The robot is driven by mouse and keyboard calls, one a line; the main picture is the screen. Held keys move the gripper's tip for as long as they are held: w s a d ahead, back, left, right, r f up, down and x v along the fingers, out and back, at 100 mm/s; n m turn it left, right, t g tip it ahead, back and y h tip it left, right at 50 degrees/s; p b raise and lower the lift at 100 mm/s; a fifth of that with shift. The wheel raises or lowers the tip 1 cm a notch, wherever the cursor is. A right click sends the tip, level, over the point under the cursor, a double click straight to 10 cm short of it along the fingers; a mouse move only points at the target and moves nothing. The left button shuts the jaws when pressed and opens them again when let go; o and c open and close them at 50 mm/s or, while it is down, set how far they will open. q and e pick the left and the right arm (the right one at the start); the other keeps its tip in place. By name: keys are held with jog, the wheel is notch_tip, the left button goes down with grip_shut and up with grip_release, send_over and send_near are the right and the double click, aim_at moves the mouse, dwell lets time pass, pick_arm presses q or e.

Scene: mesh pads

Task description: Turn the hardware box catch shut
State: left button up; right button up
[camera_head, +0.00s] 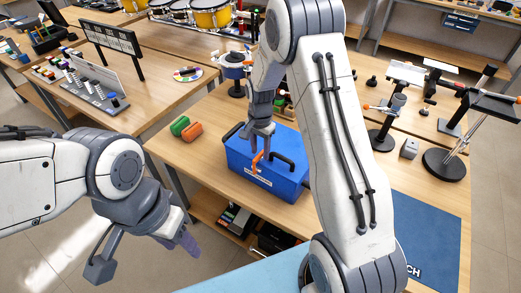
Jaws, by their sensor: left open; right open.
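The blue hardware box (240,158) stands on the wooden table in the middle of the view, with a dark handle (282,161) on its lid and a pale label on its front. The orange catch (257,161) is at the upper front edge of the box. My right gripper (261,150) reaches down over the box, its fingertips right at the catch. It is open, but I cannot tell whether it touches the catch. My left gripper (145,256) is open and empty at the lower left, well away from the box.
A green roll (179,125) and an orange roll (191,132) lie left of the box. My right arm hides the table right of the box. Black stands and a grey block (409,148) are further right. A blue mat (425,235) lies at the lower right.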

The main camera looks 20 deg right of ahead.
aim_at(260, 154)
notch_tip(260, 154, up, 10)
jog(key=b, duration=0.1)
jog(key=shift+r+b, duration=0.15)
jog(key=shift+b, duration=0.25)
jog(key=s+a+r+n, duration=0.3)
jog(key=s+a+n, duration=0.45)
jog(key=s, duration=0.25)
jog(key=s+a+r+n, duration=0.2)
jog(key=s+a+n, duration=0.4)
jog(key=s+a, duration=0.35)
jog(key=s+n+y, duration=0.1)
jog(key=s+n, duration=0.4)
jog(key=s, duration=0.5)
jog(key=shift+d+f, duration=0.3)
jog(key=shift+d, duration=0.05)
